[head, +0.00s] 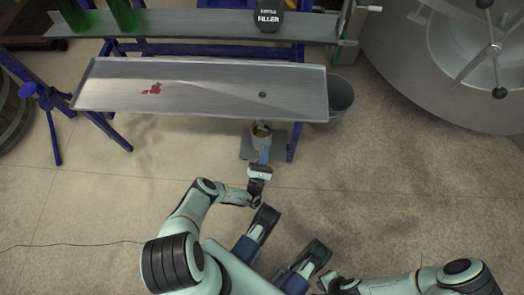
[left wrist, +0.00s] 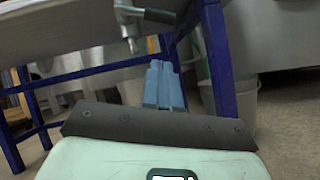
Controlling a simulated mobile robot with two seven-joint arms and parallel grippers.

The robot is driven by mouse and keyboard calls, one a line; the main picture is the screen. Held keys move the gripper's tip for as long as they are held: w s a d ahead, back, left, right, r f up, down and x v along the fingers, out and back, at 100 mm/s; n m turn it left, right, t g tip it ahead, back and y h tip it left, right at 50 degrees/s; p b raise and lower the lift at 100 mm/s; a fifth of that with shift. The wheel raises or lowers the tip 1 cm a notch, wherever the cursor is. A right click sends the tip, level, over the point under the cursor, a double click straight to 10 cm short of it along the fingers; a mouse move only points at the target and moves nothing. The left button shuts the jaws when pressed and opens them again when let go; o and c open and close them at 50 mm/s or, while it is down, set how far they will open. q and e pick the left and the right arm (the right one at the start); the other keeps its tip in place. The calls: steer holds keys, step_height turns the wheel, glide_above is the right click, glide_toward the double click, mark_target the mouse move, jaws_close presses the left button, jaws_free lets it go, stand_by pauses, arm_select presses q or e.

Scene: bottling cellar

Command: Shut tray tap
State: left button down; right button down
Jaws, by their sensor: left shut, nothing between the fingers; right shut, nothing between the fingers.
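The metal tray (head: 200,98) is a shallow, sloping steel trough on blue legs. Its tap (left wrist: 131,30) hangs below the tray edge in the left wrist view, a grey metal spout with a dark lever (left wrist: 158,15) pointing right. The tray hides the tap in the head view. My left gripper (head: 264,153) reaches under the tray's front edge near its right end. Its blue fingers (left wrist: 164,86) are shut and empty, appearing below and right of the spout, apart from the lever. My right arm shows at the bottom right, but its gripper is out of view.
A light container (head: 261,135) stands on a dark plate (head: 249,148) beyond my left fingers. A grey bucket (head: 340,95) stands right of the tray. Blue legs (left wrist: 216,65) rise close to the tap. A large steel tank (head: 440,50) fills the upper right. Front floor is open.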

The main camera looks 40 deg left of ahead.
arm_select(q)
steer(key=w+r, duration=0.3)
steer(key=r, duration=0.2)
steer(key=shift+w, duration=0.35)
arm_select(e)
steer(key=shift+s+f, duration=0.1)
steer(key=shift+s, duration=0.15)
arm_select(q)
steer(key=shift+d, duration=0.1)
